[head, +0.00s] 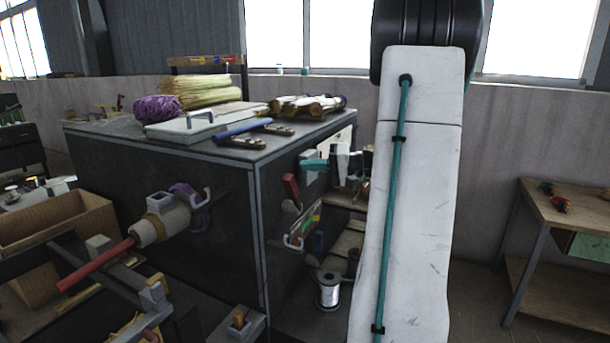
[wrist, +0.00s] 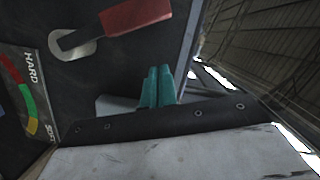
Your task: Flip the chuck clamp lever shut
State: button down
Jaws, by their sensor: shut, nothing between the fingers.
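A red-gripped lever (wrist: 125,18) on a dark arm stands out from a pale round pivot (wrist: 72,48) on the machine's dark side panel. In the head view the lever (head: 290,186) points up from its pivot. I cannot tell for sure that it is the chuck clamp lever. A pale chuck (head: 162,222) on the front face is around the end of a red rod (head: 95,265). My gripper (wrist: 158,75) is shut and empty, its teal fingers together, apart from the lever. It also shows in the head view (head: 313,165), right of the lever.
A HARD–SOFT colour gauge (wrist: 28,93) is beside the pivot. Straw (head: 205,92), purple cord (head: 158,108) and tools lie on the machine top (head: 110,130). A wire spool (head: 329,290) stands below. A wooden table (head: 560,205) stands at the right.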

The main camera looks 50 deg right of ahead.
jog(key=v, duration=0.9)
jog(key=shift+s, duration=0.15)
jog(key=shift+a, duration=0.15)
jog(key=s+a+f+m+g, duration=0.1)
jog(key=s+a+f+g, duration=0.15)
jog(key=a+g, duration=0.55)
jog(key=s+a+f+m+g, duration=0.1)
jog(key=a+f+g, duration=0.25)
jog(key=a, duration=0.85)
jog(key=s+a+r+n+g+h, duration=0.1)
jog(key=s+a+n+h, duration=0.2)
jog(key=a, duration=0.7)
jog(key=s+a+n+g+h, duration=0.1)
jog(key=s+a+n+h, duration=0.3)
jog(key=a+n, duration=0.3)
jog(key=s+a, duration=0.1)
jog(key=a, duration=0.2)
jog(key=shift+s+r, duration=0.15)
jog(key=shift+r, duration=0.2)
